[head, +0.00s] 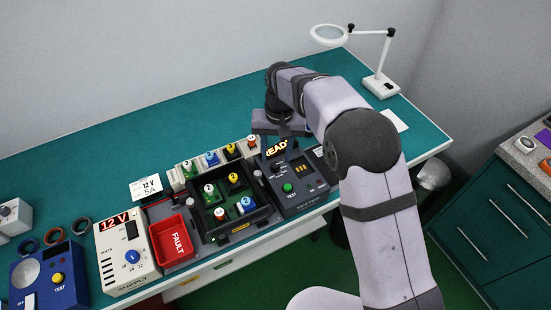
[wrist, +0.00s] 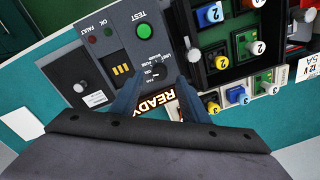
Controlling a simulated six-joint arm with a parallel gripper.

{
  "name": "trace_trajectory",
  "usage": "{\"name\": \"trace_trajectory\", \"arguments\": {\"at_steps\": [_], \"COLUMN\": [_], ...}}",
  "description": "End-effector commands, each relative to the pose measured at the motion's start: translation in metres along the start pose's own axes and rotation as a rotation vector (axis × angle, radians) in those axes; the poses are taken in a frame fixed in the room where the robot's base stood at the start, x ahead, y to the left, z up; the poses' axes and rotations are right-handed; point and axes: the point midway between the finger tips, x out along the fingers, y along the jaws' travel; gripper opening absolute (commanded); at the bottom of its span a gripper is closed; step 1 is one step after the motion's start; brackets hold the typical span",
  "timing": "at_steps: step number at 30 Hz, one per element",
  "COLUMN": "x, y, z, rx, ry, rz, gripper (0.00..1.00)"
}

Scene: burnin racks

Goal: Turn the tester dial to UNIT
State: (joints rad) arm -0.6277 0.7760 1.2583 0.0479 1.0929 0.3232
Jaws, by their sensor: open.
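The tester (head: 297,203) is a dark grey box with a lit READY display (head: 276,149) and a green TEST button (head: 287,187). Its dial (wrist: 157,68) shows in the wrist view as a small dark knob with white labels around it, UNIT among them. The labels are small and I cannot tell which one the dial points to. My gripper (wrist: 157,84) is open, its two fingers pointing down at the panel on either side of the dial. I cannot tell whether they touch it. In the head view my gripper (head: 286,137) hangs over the tester's back part.
Left of the tester stands a black rack (head: 238,225) with several numbered modules. Further left are a red FAULT bin (head: 174,243) and the 12 V supply (head: 126,262). A magnifier lamp (head: 380,87) stands at the back right. The bench behind is clear.

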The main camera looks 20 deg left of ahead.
Motion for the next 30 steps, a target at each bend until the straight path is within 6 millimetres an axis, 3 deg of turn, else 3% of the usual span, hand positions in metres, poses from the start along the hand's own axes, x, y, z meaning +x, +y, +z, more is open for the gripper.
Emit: {"name": "trace_trajectory", "arguments": {"at_steps": [9, 20, 21, 26, 30], "x": [0.033, 0.040, 0.040, 0.040, 0.039], "y": [0.000, 0.000, 0.000, 0.000, 0.000], "z": [0.001, 0.000, 0.000, 0.000, 0.000], "rx": [-0.001, -0.001, -0.001, 0.000, 0.001], "ry": [-0.002, 0.001, 0.001, 0.001, 0.001], "rz": [0.001, 0.000, 0.000, 0.000, 0.000], "gripper": [0.41, 0.41, 0.39, 0.01, 0.00]}}
